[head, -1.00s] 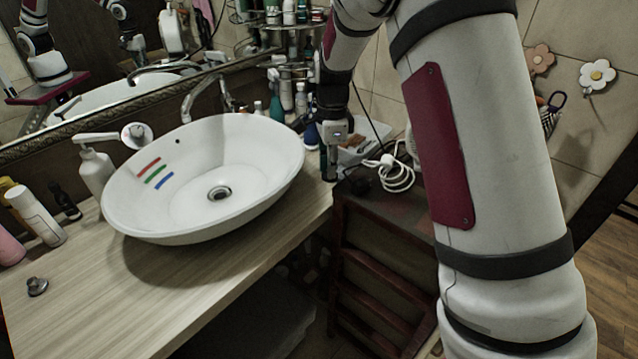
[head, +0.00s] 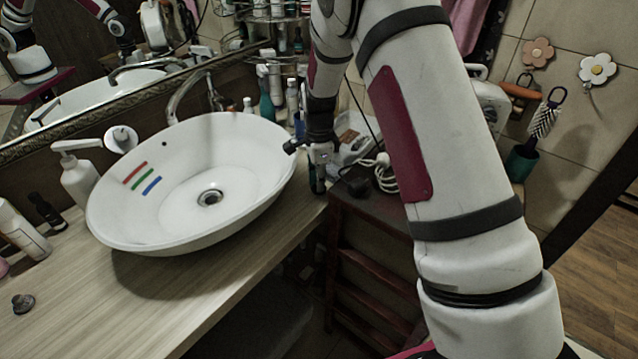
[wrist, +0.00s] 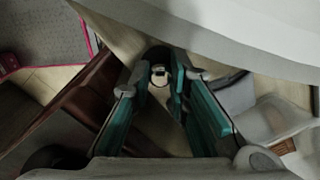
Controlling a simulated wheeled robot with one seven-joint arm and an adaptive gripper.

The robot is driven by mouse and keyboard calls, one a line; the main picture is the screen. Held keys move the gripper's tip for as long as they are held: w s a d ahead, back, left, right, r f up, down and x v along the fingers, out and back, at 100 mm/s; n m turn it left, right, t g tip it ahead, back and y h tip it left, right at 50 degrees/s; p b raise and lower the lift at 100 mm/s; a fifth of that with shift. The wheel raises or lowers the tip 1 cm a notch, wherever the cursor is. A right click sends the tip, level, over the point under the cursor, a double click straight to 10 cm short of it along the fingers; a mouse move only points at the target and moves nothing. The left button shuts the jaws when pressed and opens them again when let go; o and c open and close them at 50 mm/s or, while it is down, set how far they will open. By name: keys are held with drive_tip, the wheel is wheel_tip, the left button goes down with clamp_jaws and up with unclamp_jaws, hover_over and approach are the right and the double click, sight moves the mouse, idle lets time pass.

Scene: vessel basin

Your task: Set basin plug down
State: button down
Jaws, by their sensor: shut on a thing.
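My gripper (head: 318,180) points down just right of the white basin (head: 245,140), near the right end of the wooden counter. In the wrist view my gripper (wrist: 162,85) has its teal-padded fingers close together at the tips. A small dark, round piece with a pale centre, apparently the basin plug (wrist: 158,72), shows between the fingertips. The fingers hide much of it, and I cannot make it out in the head view. The basin's drain (head: 210,198) is uncovered. The basin rim also fills the top right of the wrist view (wrist: 250,40).
A small metal knob-like piece (head: 22,303) lies on the counter (head: 150,305) at the left. A soap dispenser (head: 78,178) and bottles stand left of the basin. A dark red wooden stand (head: 375,215) with a white cord is at right. The front counter is clear.

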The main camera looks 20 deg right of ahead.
drive_tip(key=shift+f, duration=0.8)
